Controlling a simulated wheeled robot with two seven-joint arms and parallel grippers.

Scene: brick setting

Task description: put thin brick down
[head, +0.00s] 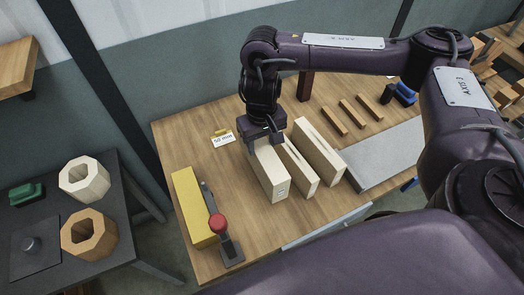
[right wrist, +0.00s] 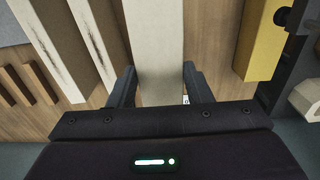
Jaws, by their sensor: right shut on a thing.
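My right gripper (head: 265,141) is shut on the end of a pale brick (head: 272,173), the leftmost of three pale bricks standing on edge at the wooden table. In the right wrist view, the held brick (right wrist: 155,40) runs straight away between the two fingers (right wrist: 157,84). The brick is upright and at or very near the tabletop; I cannot tell whether it touches. A thinner pale brick (head: 300,170) stands just right of it, and another pale brick (head: 319,154) stands beyond that. My left gripper is not in view.
A yellow block (head: 188,204) and a red-knobbed clamp (head: 219,226) lie left of the bricks. A "50 mm" label (head: 222,139) stands behind. Several brown strips (head: 352,113) and a grey plate (head: 378,154) lie to the right. A dark side table (head: 120,229) holds hexagonal blocks.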

